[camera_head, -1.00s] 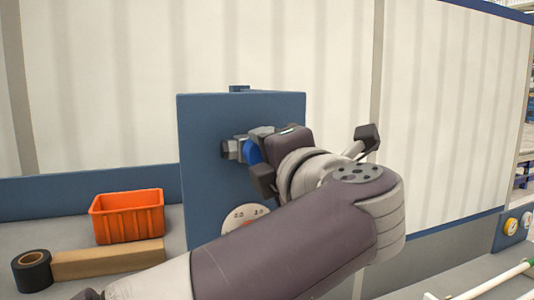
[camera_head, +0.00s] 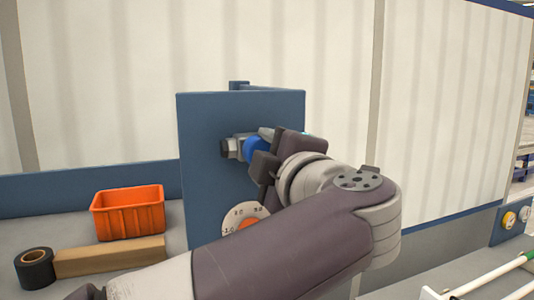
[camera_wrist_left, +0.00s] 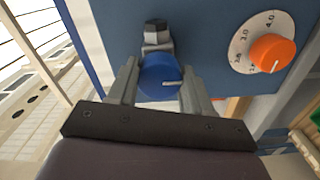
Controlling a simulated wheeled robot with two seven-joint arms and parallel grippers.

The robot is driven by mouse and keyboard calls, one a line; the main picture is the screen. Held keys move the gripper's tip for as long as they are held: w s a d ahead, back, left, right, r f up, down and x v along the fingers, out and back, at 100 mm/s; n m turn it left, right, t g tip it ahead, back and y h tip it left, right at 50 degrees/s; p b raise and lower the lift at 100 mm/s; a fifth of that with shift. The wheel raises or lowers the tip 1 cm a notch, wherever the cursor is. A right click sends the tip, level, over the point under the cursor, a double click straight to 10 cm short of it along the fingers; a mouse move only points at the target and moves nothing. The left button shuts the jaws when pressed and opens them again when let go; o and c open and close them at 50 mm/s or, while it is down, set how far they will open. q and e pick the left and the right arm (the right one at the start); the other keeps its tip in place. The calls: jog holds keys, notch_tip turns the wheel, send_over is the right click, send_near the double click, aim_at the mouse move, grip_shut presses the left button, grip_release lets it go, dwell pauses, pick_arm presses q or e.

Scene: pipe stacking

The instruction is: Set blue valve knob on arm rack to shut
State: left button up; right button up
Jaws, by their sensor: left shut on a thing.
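The blue valve knob (camera_head: 256,151) sits on a metal fitting (camera_head: 232,149) on the front of the blue panel (camera_head: 205,190). In the left wrist view the round blue knob (camera_wrist_left: 158,75) shows a white line on its face, pointing to the right. My left gripper (camera_head: 262,153) is at the knob, its two fingers on either side of it, shut on it. It also shows in the left wrist view (camera_wrist_left: 159,84). My left forearm hides the lower right of the panel in the head view. My right gripper is not in view.
An orange dial knob (camera_wrist_left: 272,53) on a white numbered plate (camera_wrist_left: 246,58) is beside the blue knob. An orange bin (camera_head: 128,213), a cardboard box (camera_head: 108,256) and a black tape roll (camera_head: 34,268) stand on the bench at left.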

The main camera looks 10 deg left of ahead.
pick_arm(q)
jog(key=shift+r, duration=0.15)
jog(key=o, duration=1)
jog(key=shift+o, duration=0.2)
jog(key=shift+w, duration=0.1)
jog(key=b+v, duration=0.5)
jog(key=v, duration=0.7)
jog(key=shift+s+d, duration=0.2)
jog(key=shift+s, duration=0.1)
jog(key=shift+w, duration=0.1)
